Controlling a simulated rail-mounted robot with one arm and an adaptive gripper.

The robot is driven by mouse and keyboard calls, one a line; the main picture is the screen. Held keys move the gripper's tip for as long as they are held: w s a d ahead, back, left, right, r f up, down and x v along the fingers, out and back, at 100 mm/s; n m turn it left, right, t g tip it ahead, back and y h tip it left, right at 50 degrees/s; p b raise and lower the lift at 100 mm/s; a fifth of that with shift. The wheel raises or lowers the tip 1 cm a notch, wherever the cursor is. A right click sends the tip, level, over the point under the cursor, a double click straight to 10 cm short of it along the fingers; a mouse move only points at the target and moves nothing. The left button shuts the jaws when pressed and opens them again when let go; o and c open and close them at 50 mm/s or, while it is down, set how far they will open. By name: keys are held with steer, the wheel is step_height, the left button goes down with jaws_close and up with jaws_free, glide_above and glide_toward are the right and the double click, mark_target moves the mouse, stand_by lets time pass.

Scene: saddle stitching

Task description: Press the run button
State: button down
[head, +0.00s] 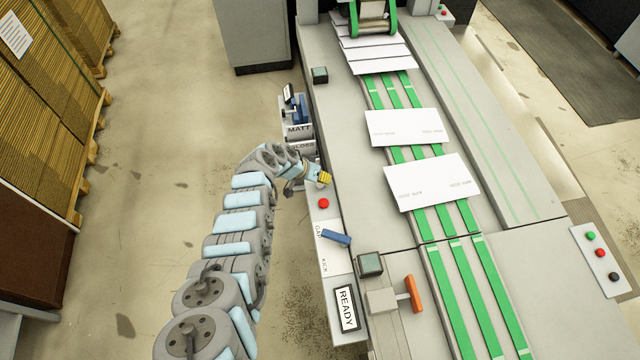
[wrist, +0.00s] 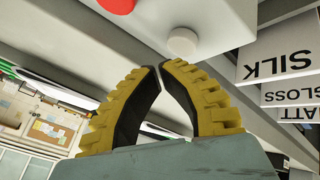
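No button in view has a readable "run" label. On the machine's near side panel, a red button (head: 323,203) shows just below my gripper (head: 325,178) in the head view. In the wrist view, the red button (wrist: 118,4) is at the top edge and a pale round button (wrist: 182,41) is to its right. My gripper (wrist: 159,67) has yellow ridged fingers with their tips together and nothing between them. The tips appear just below the pale button in that picture; whether they touch it I cannot tell. The pale button does not show clearly in the head view.
Labelled MATT, GLOSS and SILK plates (wrist: 285,50) are close to the right of my gripper. A blue lever (head: 337,237), a READY display (head: 346,308) and an orange-handled lever (head: 412,293) are nearer. Another button panel (head: 602,254) is across the green conveyor belts.

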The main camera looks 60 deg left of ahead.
steer(key=shift+f, duration=0.15)
steer(key=shift+f+b, duration=0.3)
steer(key=shift+b, duration=0.3)
